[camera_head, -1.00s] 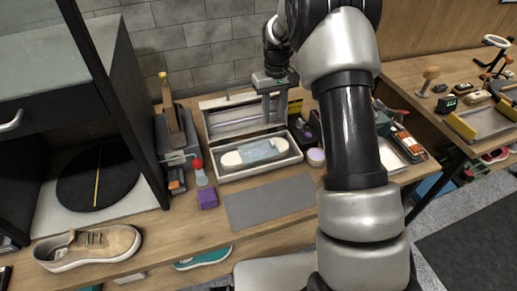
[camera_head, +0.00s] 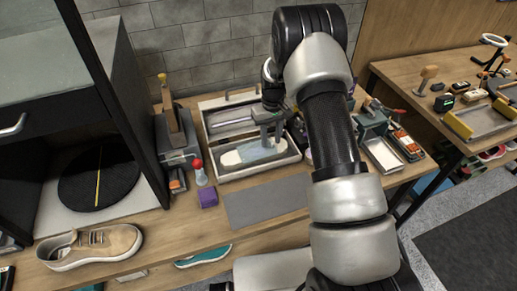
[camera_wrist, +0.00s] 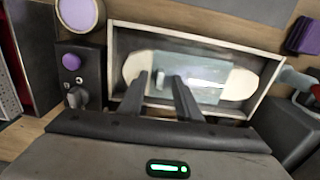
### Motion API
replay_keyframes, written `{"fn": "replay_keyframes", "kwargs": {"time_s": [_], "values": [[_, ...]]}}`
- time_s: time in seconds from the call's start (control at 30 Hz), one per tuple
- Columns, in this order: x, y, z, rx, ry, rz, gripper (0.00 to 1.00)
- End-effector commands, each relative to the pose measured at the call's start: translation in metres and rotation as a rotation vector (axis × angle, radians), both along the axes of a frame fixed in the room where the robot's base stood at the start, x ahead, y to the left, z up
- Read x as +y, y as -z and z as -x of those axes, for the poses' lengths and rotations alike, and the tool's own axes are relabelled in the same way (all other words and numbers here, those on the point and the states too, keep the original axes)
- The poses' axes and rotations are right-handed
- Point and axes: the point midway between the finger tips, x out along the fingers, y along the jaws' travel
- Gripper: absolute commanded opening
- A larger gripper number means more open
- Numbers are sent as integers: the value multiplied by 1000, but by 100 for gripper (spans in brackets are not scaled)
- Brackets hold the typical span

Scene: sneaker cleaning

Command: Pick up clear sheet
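The clear sheet (camera_head: 262,149) is a pale blue, see-through piece draped across the middle of a white shoe sole (camera_head: 231,158). Both lie in an open shallow case (camera_head: 228,176). In the wrist view the sheet (camera_wrist: 208,76) covers the sole's middle, and the sole's rounded ends (camera_wrist: 137,66) stick out at both sides. My gripper (camera_head: 270,138) is over the case, pointing down at the sheet. In the wrist view its two fingers (camera_wrist: 163,82) stand apart with a small grey piece visible between them. I cannot tell whether the fingertips touch the sheet.
The raised case lid (camera_head: 230,119) stands behind my gripper. A grey mat (camera_head: 265,203) lies clear in front.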

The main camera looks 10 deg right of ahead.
Motion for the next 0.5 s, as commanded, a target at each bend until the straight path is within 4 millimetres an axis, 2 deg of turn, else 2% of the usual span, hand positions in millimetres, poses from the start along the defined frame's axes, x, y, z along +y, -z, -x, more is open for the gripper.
{"fn": "replay_keyframes", "kwargs": {"time_s": [0.1, 0.27, 0.3, 0.5], "values": [[0, 0, 0, 0, 0, 0, 30], [0, 0, 0, 0, 0, 0, 3], [0, 0, 0, 0, 0, 0, 0], [0, -1, 0, 0, 0, 0, 0]]}}
